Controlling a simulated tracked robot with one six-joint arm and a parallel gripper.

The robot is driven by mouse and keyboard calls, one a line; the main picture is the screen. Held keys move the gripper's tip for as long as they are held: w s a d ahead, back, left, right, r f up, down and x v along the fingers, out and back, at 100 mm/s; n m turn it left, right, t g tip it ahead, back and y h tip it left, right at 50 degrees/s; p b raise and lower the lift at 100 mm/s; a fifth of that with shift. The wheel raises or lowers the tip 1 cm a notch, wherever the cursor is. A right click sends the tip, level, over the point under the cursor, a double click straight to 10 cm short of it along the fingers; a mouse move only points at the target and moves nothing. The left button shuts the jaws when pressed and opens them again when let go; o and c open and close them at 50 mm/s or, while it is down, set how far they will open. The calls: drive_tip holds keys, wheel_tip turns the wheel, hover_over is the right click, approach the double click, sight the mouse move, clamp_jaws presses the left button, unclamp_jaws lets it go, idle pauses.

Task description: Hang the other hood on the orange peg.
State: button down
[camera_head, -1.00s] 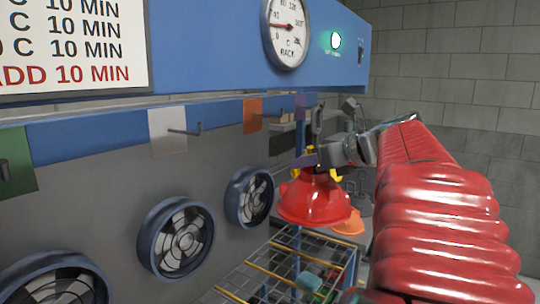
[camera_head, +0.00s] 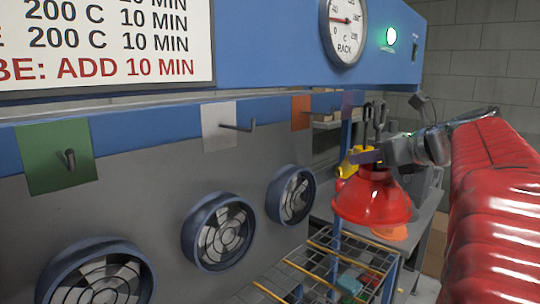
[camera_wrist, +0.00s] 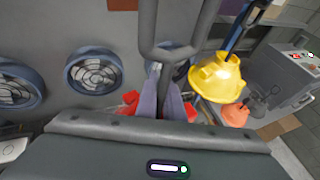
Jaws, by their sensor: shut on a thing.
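My gripper (camera_head: 366,157) is shut on the red hood (camera_head: 372,198), held by its top with the bell facing down, in the air right of the pegs. In the wrist view, my gripper's fingers (camera_wrist: 166,98) hide most of the red hood (camera_wrist: 130,103), and a grey loop (camera_wrist: 170,45) rises above them. The orange plate (camera_head: 301,112) is on the blue rail, left of and above the red hood; its peg is hard to make out. A yellow hood (camera_wrist: 217,75) is beside my gripper in the wrist view, and partly shows behind the red hood (camera_head: 352,160).
Round fans (camera_head: 219,232) line the wall below. A wire rack (camera_head: 325,262) stands low. An orange hood (camera_head: 392,232) sits behind.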

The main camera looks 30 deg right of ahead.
drive_tip(key=w+a, duration=0.2)
drive_tip(key=w, duration=0.4)
drive_tip(key=shift+w, duration=0.15)
idle(0.6)
drive_tip(key=shift+w+a+f, duration=0.2)
drive_tip(key=shift+w+a, duration=0.3)
drive_tip(key=shift+w, duration=0.35)
idle(0.5)
drive_tip(key=shift+w+a, duration=0.25)
drive_tip(key=shift+w, duration=0.45)
drive_tip(key=shift+w+a, duration=0.25)
drive_tip(key=shift+w, duration=0.4)
drive_tip(key=shift+w+a, duration=0.25)
drive_tip(key=shift+w, duration=0.45)
drive_tip(key=shift+f, duration=1.15)
idle(0.8)
drive_tip(key=c, duration=1.8)
unclamp_jaws()
drive_tip(key=shift+s, duration=0.1)
